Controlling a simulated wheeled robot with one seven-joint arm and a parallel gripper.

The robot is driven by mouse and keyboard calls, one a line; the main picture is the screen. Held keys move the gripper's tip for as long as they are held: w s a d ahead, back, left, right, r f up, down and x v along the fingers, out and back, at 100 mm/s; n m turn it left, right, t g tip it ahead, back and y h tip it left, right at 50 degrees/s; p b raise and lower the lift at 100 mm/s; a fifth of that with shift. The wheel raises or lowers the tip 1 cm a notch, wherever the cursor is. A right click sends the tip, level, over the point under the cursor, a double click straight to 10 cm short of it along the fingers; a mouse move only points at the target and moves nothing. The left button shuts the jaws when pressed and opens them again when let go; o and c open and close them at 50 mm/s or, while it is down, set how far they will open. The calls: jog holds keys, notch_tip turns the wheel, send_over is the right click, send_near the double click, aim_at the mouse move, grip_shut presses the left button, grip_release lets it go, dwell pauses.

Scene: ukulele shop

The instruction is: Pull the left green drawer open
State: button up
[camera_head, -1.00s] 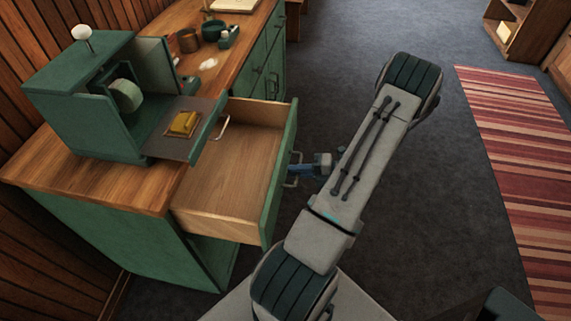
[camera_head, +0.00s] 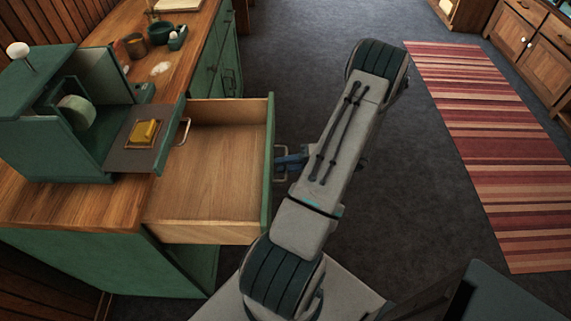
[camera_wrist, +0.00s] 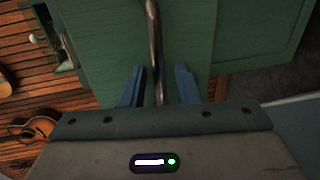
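The left green drawer (camera_head: 215,150) stands well out of the green cabinet in the head view, its wooden inside empty. Its green front (camera_head: 268,160) carries a metal bar handle (camera_head: 281,166), which also shows in the wrist view (camera_wrist: 154,35). My gripper (camera_head: 290,160) is at this handle on the outer side of the front. In the wrist view, the two blue fingers of my gripper (camera_wrist: 159,86) stand apart, one on each side of the handle bar, with gaps visible between the bar and each finger.
A green box-like machine (camera_head: 55,125) sits on the wooden counter (camera_head: 60,205), its tray with a yellow block (camera_head: 145,132) reaching out beside the drawer. Cups (camera_head: 158,33) stand farther back. Carpet (camera_head: 400,200) and a striped rug (camera_head: 480,120) lie clear to the right.

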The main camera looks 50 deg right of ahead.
jog(key=b+v, duration=0.1)
jog(key=v, duration=1.2)
jog(key=shift+s+d+b, duration=0.25)
jog(key=shift+s+b, duration=0.1)
